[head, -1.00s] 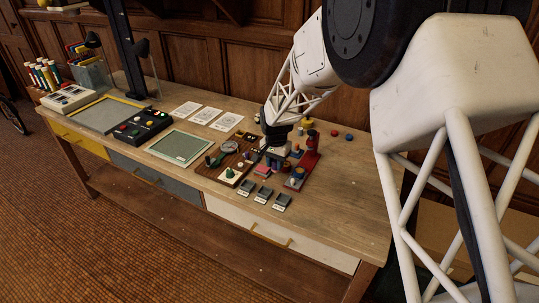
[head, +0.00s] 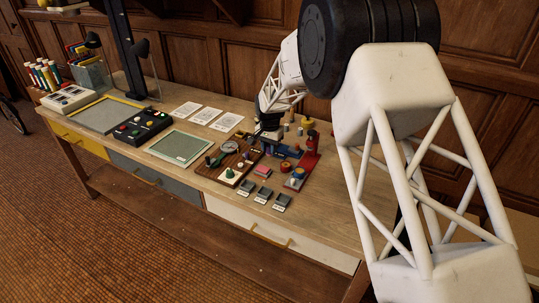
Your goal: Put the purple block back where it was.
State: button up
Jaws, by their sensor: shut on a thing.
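My gripper (head: 268,136) is at the end of the white lattice arm, pointing down over the back of the cluster of small parts right of the wooden tool board. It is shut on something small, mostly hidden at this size. I cannot make out its colour or whether it touches what lies below. A dark blue piece (head: 270,150) shows just under the fingers, and I cannot tell whether it is held or standing there. No block is clearly purple. A pink-red block (head: 263,172) lies in front of the gripper.
A red stand (head: 308,158) is close to the right. The wooden board (head: 220,169) with a round dial is to the left. Several labelled dark pads (head: 262,195) lie in front. A green mat (head: 180,148) is further left. The right front of the table (head: 338,208) is clear.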

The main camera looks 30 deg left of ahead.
aim_at(269, 155)
jog(key=shift+f, duration=0.1)
jog(key=shift+f, duration=1.6)
jog(key=shift+f, duration=0.15)
jog(key=o, duration=0.9)
notch_tip(269, 155, up, 12)
jog(key=shift+r, duration=0.15)
dwell(0.4)
